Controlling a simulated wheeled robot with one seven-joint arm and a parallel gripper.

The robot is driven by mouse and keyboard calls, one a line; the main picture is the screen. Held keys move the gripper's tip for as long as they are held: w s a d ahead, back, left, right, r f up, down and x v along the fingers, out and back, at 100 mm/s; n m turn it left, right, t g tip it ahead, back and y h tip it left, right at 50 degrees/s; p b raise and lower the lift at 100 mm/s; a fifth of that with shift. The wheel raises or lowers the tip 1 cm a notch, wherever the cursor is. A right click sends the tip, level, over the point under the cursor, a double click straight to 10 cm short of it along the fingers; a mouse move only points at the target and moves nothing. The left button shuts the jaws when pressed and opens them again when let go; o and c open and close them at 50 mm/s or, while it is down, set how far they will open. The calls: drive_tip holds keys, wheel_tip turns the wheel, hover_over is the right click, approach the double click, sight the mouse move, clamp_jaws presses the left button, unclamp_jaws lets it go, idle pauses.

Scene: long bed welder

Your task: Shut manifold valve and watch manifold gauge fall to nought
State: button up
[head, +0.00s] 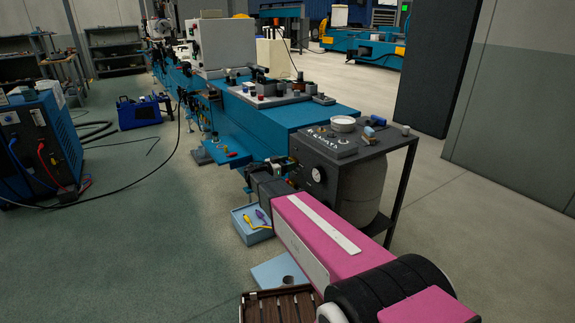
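A small round white gauge (317,175) sits on the front face of a dark box at the end of the blue welder bed, which I take as the manifold gauge. Its needle is too small to read. My gripper (277,166) is at the far end of my pink arm, close to the left side of that dark box. Small dark and red parts (293,182) show beside it, and the valve may be among them; I cannot tell it apart or see its position. My wrist hides part of this area, and I cannot tell whether the fingers touch anything.
The blue welder bed (262,118) runs back to the left. A dark stand (398,140) with a white bowl (343,124) and small items is at right. A light blue tray (240,216) and a slatted crate (270,305) lie low. Green floor at left is partly clear, with trailing cables.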

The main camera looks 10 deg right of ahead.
drive_tip(key=shift+n, duration=0.3)
drive_tip(key=n, duration=0.4)
drive_tip(key=shift+w+a+r, duration=0.15)
drive_tip(key=shift+w+r, duration=0.1)
drive_tip(key=shift+r, duration=0.05)
drive_tip(key=n, duration=0.4)
drive_tip(key=shift+w+a+r+n, duration=0.1)
drive_tip(key=shift+w+r+n, duration=0.05)
drive_tip(key=shift+w+n, duration=0.2)
drive_tip(key=n, duration=0.4)
drive_tip(key=shift+w+a+n, duration=0.15)
drive_tip(key=shift+w+n, duration=0.15)
drive_tip(key=shift+n, duration=0.05)
drive_tip(key=shift+w+a+n, duration=0.1)
drive_tip(key=shift+w+n, duration=0.05)
drive_tip(key=shift+n, duration=0.8)
drive_tip(key=shift+w+a+n, duration=0.1)
drive_tip(key=shift+n, duration=1.15)
drive_tip(key=o, duration=0.9)
